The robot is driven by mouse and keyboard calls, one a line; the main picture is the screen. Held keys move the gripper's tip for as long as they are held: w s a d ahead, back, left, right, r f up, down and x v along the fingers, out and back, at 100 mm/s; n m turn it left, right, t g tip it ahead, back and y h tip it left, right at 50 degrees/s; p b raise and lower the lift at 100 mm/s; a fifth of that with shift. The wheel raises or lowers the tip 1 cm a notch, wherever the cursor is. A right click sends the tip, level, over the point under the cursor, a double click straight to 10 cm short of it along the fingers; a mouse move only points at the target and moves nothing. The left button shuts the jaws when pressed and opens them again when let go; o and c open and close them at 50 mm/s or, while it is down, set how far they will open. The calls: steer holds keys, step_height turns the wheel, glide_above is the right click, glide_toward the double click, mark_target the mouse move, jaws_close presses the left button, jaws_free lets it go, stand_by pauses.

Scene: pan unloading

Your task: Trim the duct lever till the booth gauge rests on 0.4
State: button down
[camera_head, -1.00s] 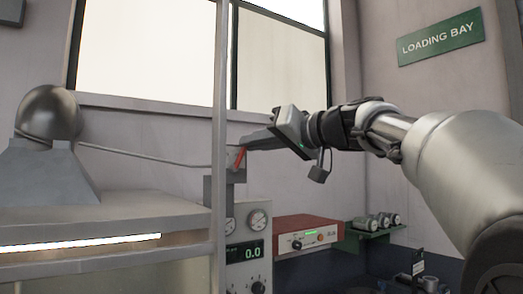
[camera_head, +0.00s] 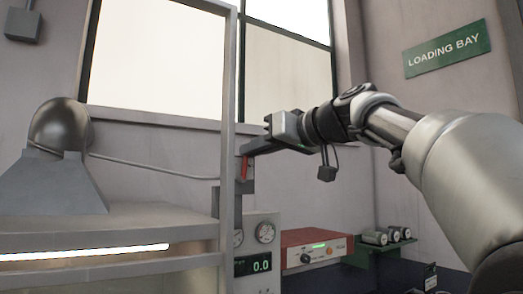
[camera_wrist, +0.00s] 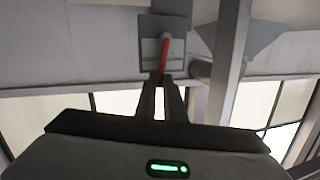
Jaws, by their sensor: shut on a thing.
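The duct lever (camera_head: 246,171) is a short red handle on a grey wall bracket behind the metal post. It also shows in the wrist view (camera_wrist: 164,58), running from a pale plate down between my fingers. My gripper (camera_head: 246,151) is shut on the lever near its free end; the wrist view shows the two dark fingers (camera_wrist: 161,82) on either side of it. The booth gauge (camera_head: 261,266) is a digital display with green digits reading 0.0, on a grey panel below the lever. Two round dials sit above the display.
A grey metal post (camera_head: 228,130) stands close to the left of the lever. A duct hood (camera_head: 60,150) sits on the booth at left. A red box (camera_head: 310,245) and a green shelf (camera_head: 375,247) with several cans are at lower right.

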steer(key=c, duration=1.8)
jaws_free()
steer(key=shift+c, duration=0.2)
steer(key=b+v, duration=0.2)
steer(key=v, duration=1.5)
steer(key=shift+s+d, duration=0.15)
steer(key=shift+d, duration=0.1)
steer(key=s+d+f+m+g+h+p, duration=0.1)
steer(key=s+f+h, duration=0.3)
steer(key=f, duration=1.1)
steer(key=s+d+f+m+g+h+p, duration=0.1)
steer(key=s+d+f+m+g+h, duration=0.2)
steer(key=s+f, duration=0.4)
steer(key=s+d+f+m+g+h+p, duration=0.1)
steer(key=s+d+f+m+h, duration=0.1)
steer(key=f, duration=2.3)
steer(key=s+m+h, duration=0.1)
steer(key=s+h, duration=0.1)
steer(key=s, duration=0.1)
steer(key=shift+s+m+g+h, duration=0.35)
steer(key=shift+m+g+h, duration=0.05)
